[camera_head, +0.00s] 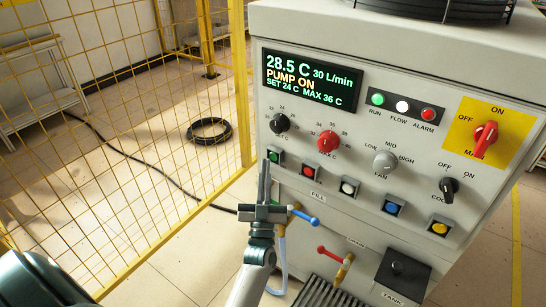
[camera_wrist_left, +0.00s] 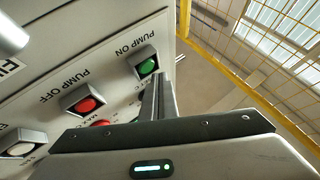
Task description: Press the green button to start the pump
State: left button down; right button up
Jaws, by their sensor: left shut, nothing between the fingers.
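The green button (camera_head: 275,156) sits in a dark square frame at the left end of the button row on the machine's front panel. In the left wrist view the green button (camera_wrist_left: 147,67) is labelled PUMP ON. My left gripper (camera_head: 265,168) points up at the panel with its fingers shut and empty. Its tips are just left of the green button in the head view, and the fingers (camera_wrist_left: 157,98) are close by it in the wrist view. I cannot tell whether they touch it. The display (camera_head: 311,79) reads PUMP ON, 28.5 C, 30 L/min. My right gripper is not in view.
A red button (camera_head: 312,171) is the neighbour to the right, with white, blue and yellow buttons beyond. Knobs sit above the row; a blue-handled valve (camera_head: 302,215) and a red-handled valve (camera_head: 335,257) are below. A yellow mesh fence (camera_head: 130,120) stands at the left.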

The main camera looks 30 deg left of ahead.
pick_arm(q)
jog(key=shift+s+a+p, duration=0.2)
jog(key=shift+s+p, duration=0.75)
jog(key=shift+s, duration=1.45)
jog(key=shift+s, duration=0.15)
jog(key=s+p, duration=0.3)
jog(key=s, duration=0.7)
jog(key=shift+s+a, duration=0.35)
jog(key=shift+a, duration=0.1)
jog(key=shift+w+d+f+p, duration=0.1)
jog(key=shift+p, duration=0.2)
